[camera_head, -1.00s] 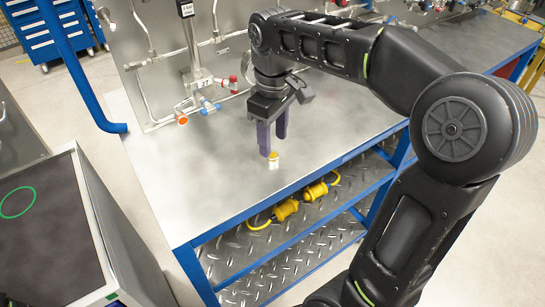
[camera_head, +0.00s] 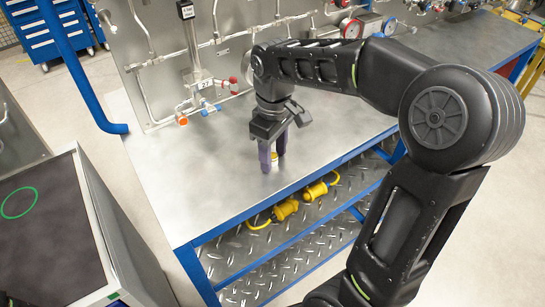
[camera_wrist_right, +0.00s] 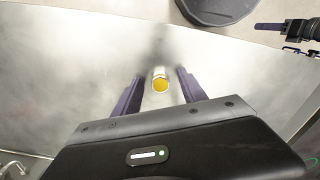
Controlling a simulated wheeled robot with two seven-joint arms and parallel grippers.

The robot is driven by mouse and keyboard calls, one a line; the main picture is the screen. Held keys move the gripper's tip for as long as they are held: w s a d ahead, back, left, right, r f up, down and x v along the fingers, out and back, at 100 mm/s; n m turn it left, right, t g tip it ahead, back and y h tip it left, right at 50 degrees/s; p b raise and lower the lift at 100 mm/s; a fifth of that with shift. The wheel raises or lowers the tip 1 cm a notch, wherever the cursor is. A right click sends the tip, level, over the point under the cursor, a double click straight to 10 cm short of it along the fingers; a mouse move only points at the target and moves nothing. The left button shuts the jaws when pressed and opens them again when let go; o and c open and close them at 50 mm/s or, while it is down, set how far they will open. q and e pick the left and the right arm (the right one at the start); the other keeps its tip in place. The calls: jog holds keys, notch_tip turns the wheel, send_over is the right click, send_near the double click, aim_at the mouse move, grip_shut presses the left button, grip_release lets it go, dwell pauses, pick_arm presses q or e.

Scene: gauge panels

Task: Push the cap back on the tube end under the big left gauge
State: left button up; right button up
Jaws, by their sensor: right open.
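A small yellow and white piece (camera_head: 274,157), which looks like the cap, stands on the metal bench top near its front edge. My right gripper (camera_head: 273,163) points down over it, open, with one finger on each side. In the right wrist view the cap (camera_wrist_right: 160,84) lies between the two fingers, with a gap on both sides. In the head view the fingers partly hide it. An orange-rimmed tube end (camera_head: 182,120) shows low on the pipework at the left. No big gauge shows above it in this view. My left gripper is out of view.
The pipe panel has a blue handle (camera_head: 208,107) and a red handle (camera_head: 233,82) near the orange end. Smaller gauges (camera_head: 350,28) are farther right. The bench top (camera_head: 190,175) left of the gripper is clear. Yellow connectors (camera_head: 286,209) lie on the lower shelf.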

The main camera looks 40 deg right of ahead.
grip_shut()
dwell(0.6)
